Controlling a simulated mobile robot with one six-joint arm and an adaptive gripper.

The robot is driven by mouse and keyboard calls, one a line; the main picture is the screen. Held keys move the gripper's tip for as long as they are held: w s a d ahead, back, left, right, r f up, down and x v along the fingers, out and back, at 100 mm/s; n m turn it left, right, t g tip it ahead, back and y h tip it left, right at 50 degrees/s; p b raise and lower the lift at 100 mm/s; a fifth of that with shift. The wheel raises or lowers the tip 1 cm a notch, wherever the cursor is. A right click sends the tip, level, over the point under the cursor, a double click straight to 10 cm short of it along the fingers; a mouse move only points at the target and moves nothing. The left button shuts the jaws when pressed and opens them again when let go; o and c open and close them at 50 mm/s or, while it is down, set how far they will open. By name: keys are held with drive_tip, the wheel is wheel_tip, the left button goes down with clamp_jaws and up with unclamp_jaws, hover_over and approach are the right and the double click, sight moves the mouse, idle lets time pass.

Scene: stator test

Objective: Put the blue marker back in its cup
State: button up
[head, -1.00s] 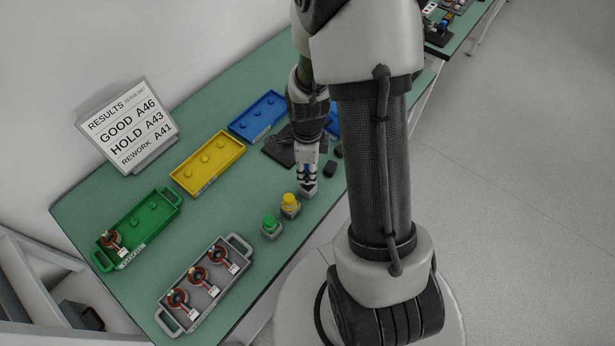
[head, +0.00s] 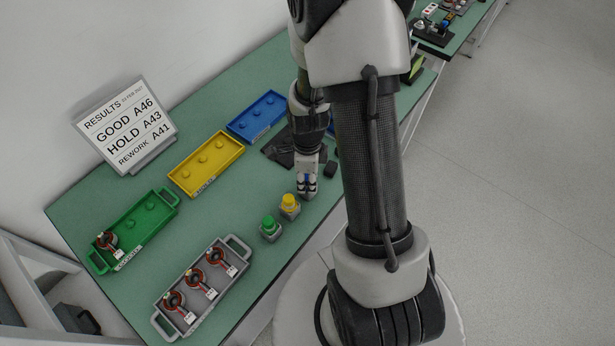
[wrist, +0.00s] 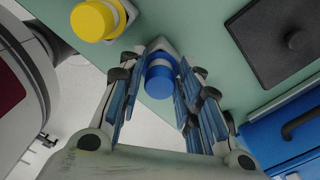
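The blue marker (wrist: 160,78) is a short round blue piece between my gripper's fingers in the wrist view. Its grey square cup (wrist: 157,45) shows just beyond it, and the marker appears to stand in it. My gripper (wrist: 160,84) is open around the marker, with a visible gap at the left finger; contact on the right side is unclear. In the head view my gripper (head: 307,186) points down at the bench's front edge, hiding most of the blue marker and its cup.
The yellow marker (head: 290,202) and green marker (head: 269,224) stand in cups nearby. Green (head: 150,237), yellow (head: 205,182) and blue (head: 257,128) trays, a grey tray (head: 232,284) with stators and a results sign (head: 125,125) are on the bench. A dark plate (wrist: 285,38) lies close by.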

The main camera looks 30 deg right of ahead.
drive_tip(key=shift+o, duration=0.9)
wheel_tip(320, 180, up, 20)
drive_tip(key=a+n+t+p, duration=0.1)
drive_tip(key=a+n+p, duration=0.2)
drive_tip(key=n+p, duration=0.2)
drive_tip(key=s+a+r+n+t, duration=0.1)
drive_tip(key=s+a+r+n, duration=0.3)
drive_tip(key=n, duration=0.6)
drive_tip(key=s+a+r+n+t, duration=0.2)
drive_tip(key=s+a+r+n, duration=0.1)
drive_tip(key=s+r+n, duration=0.6)
drive_tip(key=shift+s+a+r+n+t, duration=0.3)
drive_tip(key=shift+a+r+n, duration=0.05)
drive_tip(key=shift+r+n, duration=0.4)
